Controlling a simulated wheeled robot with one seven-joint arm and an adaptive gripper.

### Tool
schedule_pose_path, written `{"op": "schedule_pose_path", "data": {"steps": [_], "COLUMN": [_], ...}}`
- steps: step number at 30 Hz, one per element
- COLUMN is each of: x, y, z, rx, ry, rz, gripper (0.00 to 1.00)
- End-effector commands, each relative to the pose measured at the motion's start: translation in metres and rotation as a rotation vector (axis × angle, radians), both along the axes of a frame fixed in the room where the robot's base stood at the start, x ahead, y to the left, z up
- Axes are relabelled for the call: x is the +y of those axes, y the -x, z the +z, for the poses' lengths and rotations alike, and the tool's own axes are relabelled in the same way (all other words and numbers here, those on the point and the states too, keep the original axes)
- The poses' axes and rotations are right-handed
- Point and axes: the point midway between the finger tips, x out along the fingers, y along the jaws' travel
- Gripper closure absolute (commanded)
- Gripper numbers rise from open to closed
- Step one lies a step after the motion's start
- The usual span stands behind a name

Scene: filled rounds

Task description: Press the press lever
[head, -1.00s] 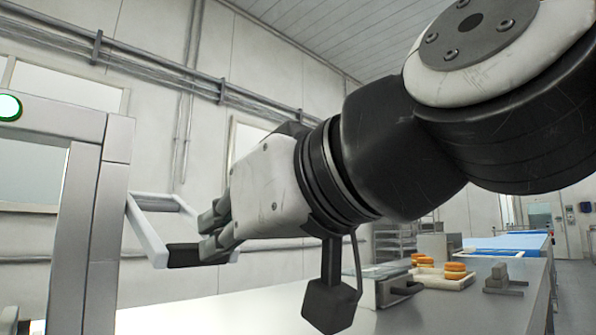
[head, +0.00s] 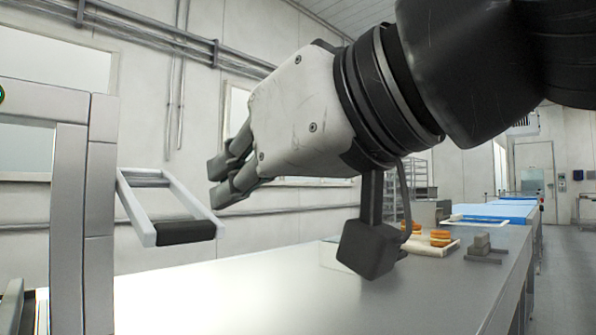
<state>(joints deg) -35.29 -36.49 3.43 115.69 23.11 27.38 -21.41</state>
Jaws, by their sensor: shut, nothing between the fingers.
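The press lever (head: 150,212) is a pale, U-shaped frame with a dark grip bar (head: 185,232) at its outer end. It juts to the right from the grey metal press frame (head: 99,190) at the left and slopes downward. My gripper (head: 222,182) is shut and empty. Its fingertips point left and down, above and to the right of the grip bar, with a visible gap between them. The lower part of the press is cut off by the picture's left and bottom edges.
A long grey metal counter (head: 290,295) runs back to the right. The air right of the lever is free.

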Motion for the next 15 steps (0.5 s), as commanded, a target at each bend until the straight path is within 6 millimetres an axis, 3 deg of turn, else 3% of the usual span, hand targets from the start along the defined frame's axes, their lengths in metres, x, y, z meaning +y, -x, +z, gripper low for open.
{"op": "schedule_pose_path", "data": {"steps": [6,15], "x": [-0.029,-0.045], "y": [0.026,0.04], "z": [-0.002,-0.006], "rx": [-0.001,-0.001], "ry": [-0.003,-0.001], "rz": [0.0,0.0], "gripper": [1.0,1.0]}}
